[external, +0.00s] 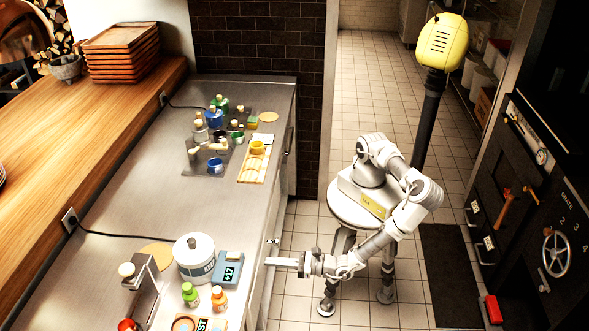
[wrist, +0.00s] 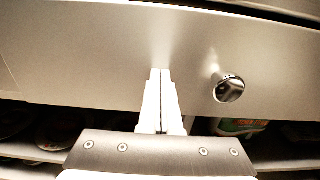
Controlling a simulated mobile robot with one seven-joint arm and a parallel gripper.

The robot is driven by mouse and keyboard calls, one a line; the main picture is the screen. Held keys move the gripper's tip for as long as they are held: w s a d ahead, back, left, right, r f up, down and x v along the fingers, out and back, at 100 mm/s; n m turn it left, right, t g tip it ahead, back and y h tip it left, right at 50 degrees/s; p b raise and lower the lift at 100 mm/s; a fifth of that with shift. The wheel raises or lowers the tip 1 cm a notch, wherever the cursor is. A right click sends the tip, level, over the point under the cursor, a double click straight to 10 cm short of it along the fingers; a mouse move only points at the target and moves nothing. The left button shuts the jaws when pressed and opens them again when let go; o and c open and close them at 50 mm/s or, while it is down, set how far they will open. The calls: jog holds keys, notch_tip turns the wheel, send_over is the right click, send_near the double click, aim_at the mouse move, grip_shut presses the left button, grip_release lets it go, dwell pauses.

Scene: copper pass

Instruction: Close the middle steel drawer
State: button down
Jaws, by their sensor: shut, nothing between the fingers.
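A pale steel drawer front (wrist: 90,60) fills the upper part of the wrist view, with a round shiny knob (wrist: 229,88) right of centre. My gripper (wrist: 160,72) is shut and empty, its white fingertips pointing at the drawer front, left of the knob. The tips overlap the front in the picture; I cannot tell whether they touch it. In the external view, my gripper (external: 270,262) reaches left, low against the counter's side. The drawer there is mostly hidden by the steep angle, so how far it stands out is unclear.
Below the drawer front, a dark space holds blurred items, including a green-and-white one (wrist: 240,126). The steel counter (external: 130,210) carries a white canister (external: 195,262), a scale (external: 229,270) and bottles. Tiled floor (external: 375,80) is free behind my base; a dark stove (external: 530,200) stands right.

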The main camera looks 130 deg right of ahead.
jog(key=x, duration=0.3)
jog(key=shift+r, duration=0.1)
jog(key=shift+d, duration=0.1)
dwell(0.3)
jog(key=p+v, duration=0.3)
jog(key=v, duration=1.2)
jog(key=s+d+r+m+g+y+p, duration=0.35)
jog(key=d+r+m+g, duration=0.25)
jog(key=r+m, duration=0.25)
jog(key=s+d+r+m+g+y+p, duration=0.2)
jog(key=s+d+r+m+g+p, duration=0.15)
jog(key=d+r+m+g, duration=0.45)
jog(key=s+r+m+t+y+p, duration=0.1)
jog(key=s+r+m+t+y, duration=0.1)
jog(key=r, duration=0.5)
jog(key=s+d+r+m+t+y+p, duration=0.1)
jog(key=s+r+m+t+y+p, duration=0.1)
jog(key=s+r+m, duration=0.3)
jog(key=s+r+m+t+y+p, duration=0.2)
jog(key=s+r, duration=0.4)
jog(key=r, duration=0.4)
jog(key=shift+s+d+r+m+t+y, duration=0.25)
jog(key=shift+r+m+t+y, duration=0.15)
jog(key=shift+m+y, duration=0.3)
